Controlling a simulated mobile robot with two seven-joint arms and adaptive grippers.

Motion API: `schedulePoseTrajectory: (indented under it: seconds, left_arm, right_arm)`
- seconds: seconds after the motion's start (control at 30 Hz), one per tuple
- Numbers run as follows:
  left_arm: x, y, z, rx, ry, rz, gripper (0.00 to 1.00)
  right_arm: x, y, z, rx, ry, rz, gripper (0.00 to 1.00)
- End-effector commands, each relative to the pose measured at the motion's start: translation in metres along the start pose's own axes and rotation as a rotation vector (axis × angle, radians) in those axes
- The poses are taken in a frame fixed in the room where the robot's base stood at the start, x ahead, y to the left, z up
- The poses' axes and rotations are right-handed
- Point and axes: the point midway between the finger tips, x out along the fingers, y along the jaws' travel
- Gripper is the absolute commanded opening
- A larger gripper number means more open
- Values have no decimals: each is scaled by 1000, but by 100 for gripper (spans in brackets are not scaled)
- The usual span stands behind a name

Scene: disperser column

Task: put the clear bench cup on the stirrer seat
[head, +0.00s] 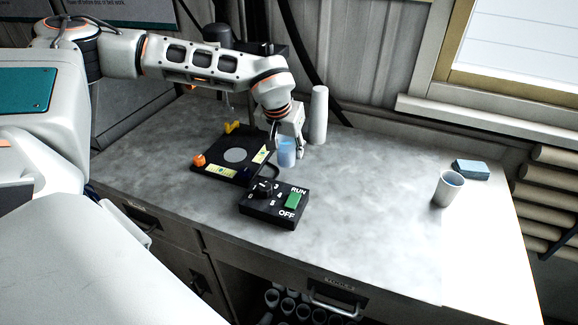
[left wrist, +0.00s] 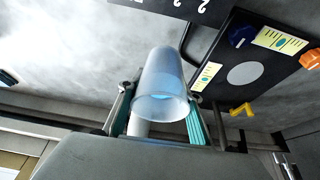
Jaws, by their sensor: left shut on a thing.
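The clear bench cup (head: 287,154) is a see-through, bluish tumbler, just right of the black stirrer base (head: 205,166). My left gripper (head: 288,142) is shut on the cup; its fingers are partly hidden behind the cup and wrist. In the left wrist view the cup (left wrist: 160,75) sits between the two fingers (left wrist: 160,112). I cannot tell whether its bottom touches the bench. The stirrer seat is a pale grey disc (head: 235,155) on the base, bare and empty; it also shows in the left wrist view (left wrist: 243,73). My right gripper is not in view.
A black control box (head: 275,206) with a knob and green RUN/OFF switch stands in front of the base. An orange knob (head: 199,160) and a yellow lever (head: 232,127) edge the base. A white cylinder (head: 318,115) stands behind the cup. Another cup (head: 447,190) and a blue block (head: 471,170) are right.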

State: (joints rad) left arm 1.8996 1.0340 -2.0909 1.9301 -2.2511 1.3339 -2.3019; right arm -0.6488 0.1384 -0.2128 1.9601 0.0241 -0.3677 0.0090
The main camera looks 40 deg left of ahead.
Motion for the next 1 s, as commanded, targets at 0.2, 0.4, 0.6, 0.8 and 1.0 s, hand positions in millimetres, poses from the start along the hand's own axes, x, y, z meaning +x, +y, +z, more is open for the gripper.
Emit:
schedulePoseTrajectory:
  seconds: [0.2,0.4,0.6,0.8,1.0]
  left_arm:
    - [17,0,7,0,1,0,11]
    - [36,0,15,2,-1,-1,11]
    - [57,0,23,0,1,0,11]
    - [56,0,23,-1,2,1,11]
    - [59,0,24,0,2,0,41]
  right_arm:
    - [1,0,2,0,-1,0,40]
    - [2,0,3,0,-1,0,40]
    - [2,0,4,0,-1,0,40]
    - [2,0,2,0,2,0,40]
    - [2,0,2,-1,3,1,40]
